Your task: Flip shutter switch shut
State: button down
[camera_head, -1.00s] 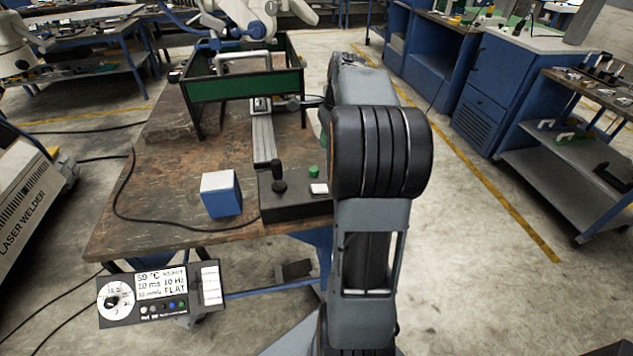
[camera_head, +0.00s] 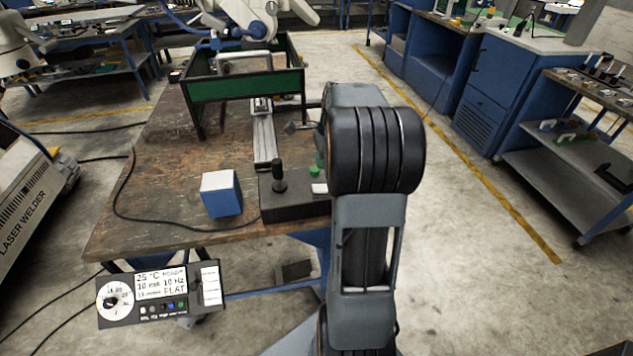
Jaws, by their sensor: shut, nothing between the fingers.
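A black control box (camera_head: 292,208) sits at the front right of the wooden bench. It carries a black joystick (camera_head: 279,176), a green knob (camera_head: 315,171) and a white switch-like piece (camera_head: 319,188) at its right side, beside my arm. I cannot tell for sure which piece is the shutter switch, or its position. My arm stands in front and hides the box's right end.
A green-walled frame (camera_head: 245,86) stands behind on the bench (camera_head: 165,195), with a grey rail (camera_head: 264,139) running forward from it. A blue and white cube (camera_head: 222,194) sits left of the box. A display panel (camera_head: 160,294) hangs at the front. A black cable crosses the left side.

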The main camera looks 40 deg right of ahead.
aim_at(316, 186)
jog(key=f, duration=0.4)
jog(key=a+f, duration=0.1)
jog(key=f, duration=0.2)
jog(key=shift+w+a, duration=0.1)
jog(key=shift+w, duration=0.2)
